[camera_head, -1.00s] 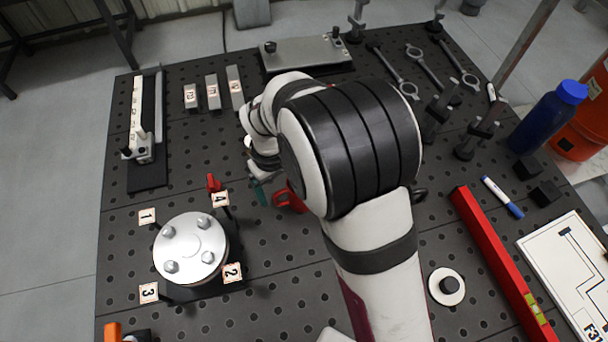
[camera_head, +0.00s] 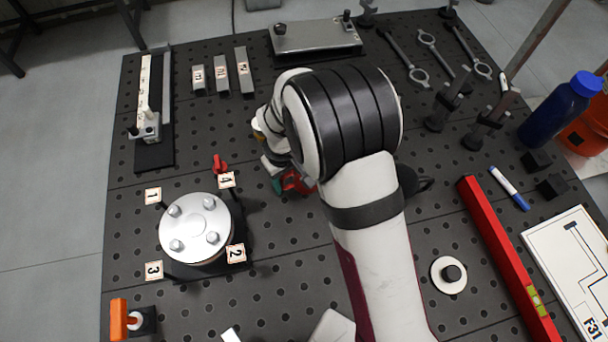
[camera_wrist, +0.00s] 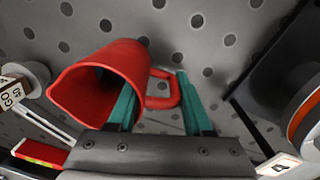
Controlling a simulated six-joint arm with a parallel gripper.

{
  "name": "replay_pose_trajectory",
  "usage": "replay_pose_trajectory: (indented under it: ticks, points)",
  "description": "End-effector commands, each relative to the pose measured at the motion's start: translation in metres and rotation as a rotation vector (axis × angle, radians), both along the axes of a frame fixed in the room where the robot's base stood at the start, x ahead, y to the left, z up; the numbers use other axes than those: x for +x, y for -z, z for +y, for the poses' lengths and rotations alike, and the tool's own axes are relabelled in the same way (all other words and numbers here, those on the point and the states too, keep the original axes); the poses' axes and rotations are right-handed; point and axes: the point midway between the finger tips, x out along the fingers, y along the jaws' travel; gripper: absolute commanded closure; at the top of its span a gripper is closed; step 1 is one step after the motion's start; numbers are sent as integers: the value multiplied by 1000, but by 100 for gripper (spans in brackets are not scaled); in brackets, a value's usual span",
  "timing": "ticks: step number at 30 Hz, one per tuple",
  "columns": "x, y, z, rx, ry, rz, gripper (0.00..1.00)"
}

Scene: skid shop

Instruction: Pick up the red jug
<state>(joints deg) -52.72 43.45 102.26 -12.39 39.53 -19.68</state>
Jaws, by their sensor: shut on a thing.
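The red jug (camera_wrist: 100,85) shows in the wrist view with its open mouth facing the lower left. Its handle (camera_wrist: 165,90) is between the teal fingers of my gripper (camera_wrist: 158,100), one finger by the jug's body and the other at the handle's outer side. My gripper is shut on the jug by the handle. In the head view the jug (camera_head: 297,182) is mostly hidden by my arm, and a teal fingertip of my gripper (camera_head: 277,187) shows beside it. I cannot tell whether the jug touches the bench.
A bolted round flange (camera_head: 195,227) with numbered tags stands left on the perforated bench (camera_head: 300,260). A small red-handled part (camera_head: 219,163) is behind it. A red level (camera_head: 508,262), blue bottle (camera_head: 560,110) and white board (camera_head: 570,265) are at right. Wrenches (camera_head: 435,60) lie at the back right.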

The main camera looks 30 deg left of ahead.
Motion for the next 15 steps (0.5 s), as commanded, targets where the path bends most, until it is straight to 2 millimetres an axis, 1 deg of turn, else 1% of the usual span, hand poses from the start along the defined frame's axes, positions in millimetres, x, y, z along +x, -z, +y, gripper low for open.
replay_pose_trajectory:
  ticks: [11,15]
  points:
    - [0,-1,0,1,0,0,100]
    - [0,-5,0,1,0,0,100]
